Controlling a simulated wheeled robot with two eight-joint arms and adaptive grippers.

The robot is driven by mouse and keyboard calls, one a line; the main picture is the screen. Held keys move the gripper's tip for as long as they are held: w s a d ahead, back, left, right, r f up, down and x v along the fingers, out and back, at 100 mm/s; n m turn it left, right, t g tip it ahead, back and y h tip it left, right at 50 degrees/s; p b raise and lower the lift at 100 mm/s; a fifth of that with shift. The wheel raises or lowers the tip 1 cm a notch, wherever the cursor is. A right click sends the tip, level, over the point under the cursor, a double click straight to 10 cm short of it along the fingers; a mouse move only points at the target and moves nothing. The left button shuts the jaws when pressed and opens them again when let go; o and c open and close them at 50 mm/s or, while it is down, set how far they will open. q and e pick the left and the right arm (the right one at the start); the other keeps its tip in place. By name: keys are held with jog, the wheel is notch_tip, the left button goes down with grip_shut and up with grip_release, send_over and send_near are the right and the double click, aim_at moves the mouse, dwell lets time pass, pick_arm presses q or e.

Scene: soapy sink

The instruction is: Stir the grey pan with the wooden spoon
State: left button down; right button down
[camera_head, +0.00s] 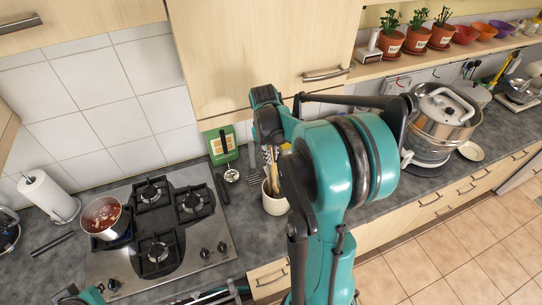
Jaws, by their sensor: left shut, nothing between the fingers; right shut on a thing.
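The grey pan (105,217) stands on the left of the hob with reddish-brown food inside and its dark handle pointing left. A cream utensil crock (274,204) stands on the counter right of the hob. Light wooden handles, likely including the wooden spoon (268,158), rise from it. My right gripper (268,146) is over the crock, shut on what looks like the spoon; my own arm covers much of the grip. Only a teal part of my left arm shows at the bottom left edge; its fingers are not visible.
The black-grated hob (187,275) fills the near left counter. A paper towel roll (45,194) stands left of it. A large steel pot (444,117) stands right. Potted plants line a shelf. My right arm blocks the centre.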

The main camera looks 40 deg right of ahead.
jog(key=shift+r+p, duration=2.4)
jog(key=shift+r, duration=1.4)
jog(key=s+a+r+p, duration=0.1)
jog(key=s+a+p, duration=0.1)
jog(key=s, duration=0.5)
jog(key=s+a+r+p, duration=0.1)
jog(key=s+a+p, duration=0.1)
jog(key=s, duration=0.6)
jog(key=shift+s+a, duration=0.15)
jog(key=shift+a, duration=0.3)
